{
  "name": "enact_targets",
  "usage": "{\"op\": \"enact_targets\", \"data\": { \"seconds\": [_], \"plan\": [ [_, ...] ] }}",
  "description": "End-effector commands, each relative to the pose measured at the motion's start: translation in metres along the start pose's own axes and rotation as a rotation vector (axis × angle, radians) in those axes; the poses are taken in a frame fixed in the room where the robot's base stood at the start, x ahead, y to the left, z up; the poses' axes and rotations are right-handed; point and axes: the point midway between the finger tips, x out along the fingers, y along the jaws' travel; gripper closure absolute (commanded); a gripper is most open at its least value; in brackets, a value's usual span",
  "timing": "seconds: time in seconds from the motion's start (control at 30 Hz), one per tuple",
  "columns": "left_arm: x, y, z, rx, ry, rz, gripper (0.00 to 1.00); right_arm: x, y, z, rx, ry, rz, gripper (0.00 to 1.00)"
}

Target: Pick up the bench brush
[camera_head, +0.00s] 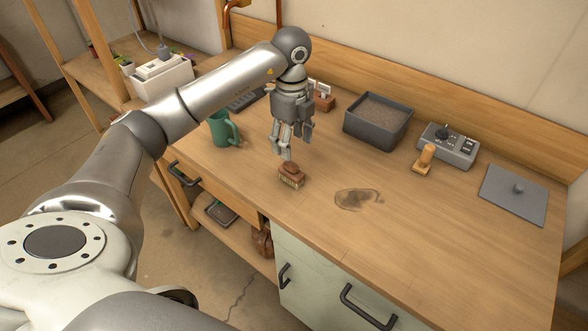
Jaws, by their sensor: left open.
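The bench brush (291,176) is a small brown wooden block with pale bristles along its lower edge. It rests on the wooden worktop near the front edge, left of a dark stain. My left gripper (287,156) points down just above and slightly behind the brush. Its fingers are open, with nothing seen between them. A small gap seems to lie between the fingertips and the brush; whether they touch is hard to tell. My right gripper is not in view.
A green mug (219,129) stands left of the gripper. A dark grey bin (378,121), a control box (448,146), a wooden-handled tool (426,158) and a grey plate (514,194) stand to the right. The worktop's front right is clear.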

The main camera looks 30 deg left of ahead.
Motion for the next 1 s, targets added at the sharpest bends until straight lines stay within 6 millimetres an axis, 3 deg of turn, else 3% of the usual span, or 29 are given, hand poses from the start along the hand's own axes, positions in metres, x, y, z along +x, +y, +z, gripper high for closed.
{"op": "enact_targets", "data": {
  "seconds": [0.2,0.47,0.73,1.0],
  "plan": [
    [0.034,0.002,0.001,-0.004,-0.003,0.007,0.43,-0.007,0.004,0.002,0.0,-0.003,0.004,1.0],
    [0.056,0.003,0.0,-0.001,-0.002,0.006,0.43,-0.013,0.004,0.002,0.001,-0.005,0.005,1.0],
    [0.094,0.005,-0.001,0.0,0.0,0.007,0.43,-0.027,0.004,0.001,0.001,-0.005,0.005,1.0],
    [0.103,0.005,0.0,0.001,-0.002,0.003,0.43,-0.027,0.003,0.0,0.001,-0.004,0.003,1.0]
  ]
}}
